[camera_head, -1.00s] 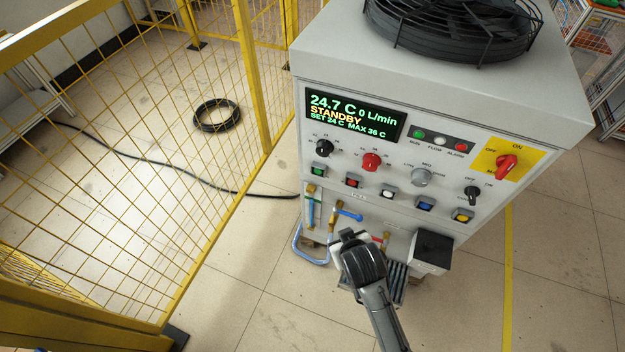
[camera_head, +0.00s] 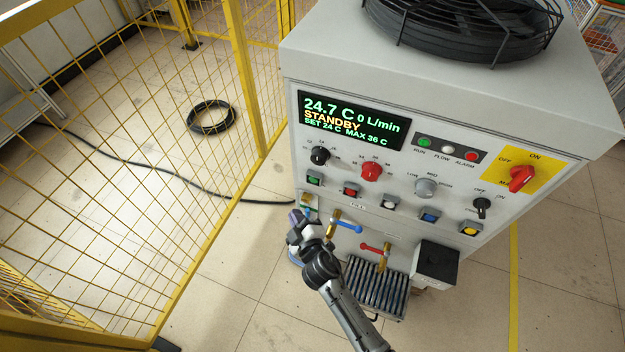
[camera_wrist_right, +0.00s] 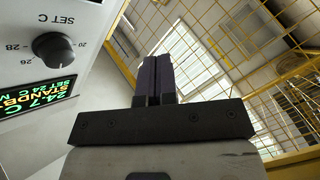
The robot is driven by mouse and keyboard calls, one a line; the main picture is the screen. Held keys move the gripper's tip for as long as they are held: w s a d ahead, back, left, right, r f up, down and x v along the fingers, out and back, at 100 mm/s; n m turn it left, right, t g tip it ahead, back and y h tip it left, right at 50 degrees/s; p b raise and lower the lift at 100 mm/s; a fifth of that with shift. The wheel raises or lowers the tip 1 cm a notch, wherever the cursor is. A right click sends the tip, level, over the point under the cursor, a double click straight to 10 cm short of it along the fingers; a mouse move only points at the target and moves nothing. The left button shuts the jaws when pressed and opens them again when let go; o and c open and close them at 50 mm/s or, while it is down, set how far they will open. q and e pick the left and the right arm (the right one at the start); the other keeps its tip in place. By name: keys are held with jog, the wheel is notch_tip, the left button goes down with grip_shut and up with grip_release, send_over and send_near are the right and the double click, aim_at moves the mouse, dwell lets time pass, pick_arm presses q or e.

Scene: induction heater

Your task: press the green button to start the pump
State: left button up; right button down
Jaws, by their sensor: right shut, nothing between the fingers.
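The green button (camera_head: 314,180) is at the left end of the row of square buttons on the white machine's front panel, below a black knob. My right gripper (camera_head: 297,216) is below and slightly left of the green button in the head view, apart from it as far as I can tell. Its purple fingertips point up. In the right wrist view the two fingers (camera_wrist_right: 154,78) are together with nothing between them; the green button is not visible there. The display (camera_head: 352,121) reads STANDBY and 0 L/min. My left gripper is not in view.
A red button (camera_head: 351,190) is right of the green one. Blue-handled (camera_head: 346,226) and red-handled (camera_head: 374,248) valves stick out below the buttons, close to my right arm. A yellow mesh fence (camera_head: 245,85) stands on the left. A black hose (camera_head: 150,165) lies on the floor.

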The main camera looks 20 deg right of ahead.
aim_at(314, 178)
jog(key=shift+r, duration=0.15)
jog(key=shift+w, duration=0.1)
jog(key=w+d, duration=0.6)
jog(key=shift+d, duration=0.15)
dwell(0.6)
jog(key=shift+w, duration=0.1)
dwell(2.0)
jog(key=shift+w+d, duration=0.2)
jog(key=shift+d, duration=0.1)
jog(key=shift+w+d, duration=0.3)
jog(key=shift+d, duration=0.05)
dwell(1.0)
jog(key=shift+s+a, duration=0.1)
dwell(0.3)
jog(key=shift+s+a+p, duration=0.3)
jog(key=shift+s+a, duration=0.15)
jog(key=shift+a, duration=0.05)
